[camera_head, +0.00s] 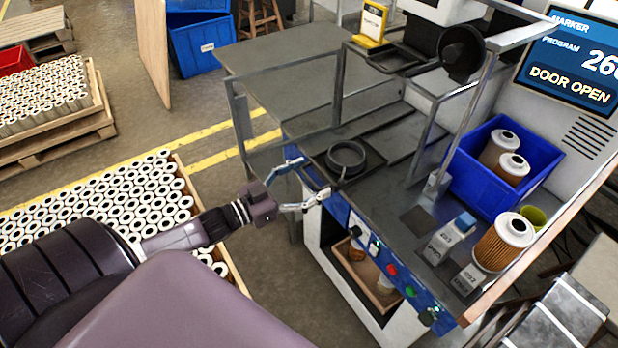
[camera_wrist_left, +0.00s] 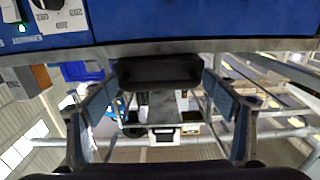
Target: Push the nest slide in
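The nest slide (camera_head: 357,172) is a dark plate carrying a round black ring nest (camera_head: 346,158). It lies on the marking machine's grey deck, at the front edge above the blue panel. My left gripper (camera_head: 307,181) is at that front edge, with its two fingers spread apart and nothing held between them. In the left wrist view, the gripper (camera_wrist_left: 160,95) is open, and a dark block (camera_wrist_left: 160,72), apparently the slide's front end, shows between the fingers. Whether a finger touches it I cannot tell. My right gripper is not in view.
A blue bin (camera_head: 505,168) with filter cartridges stands on the deck's right. Another cartridge (camera_head: 503,242) stands near the front right corner. The blue panel (camera_head: 385,262) has buttons. A screen (camera_head: 572,65) reads DOOR OPEN. A pallet of white cartridges (camera_head: 110,205) is left of the machine.

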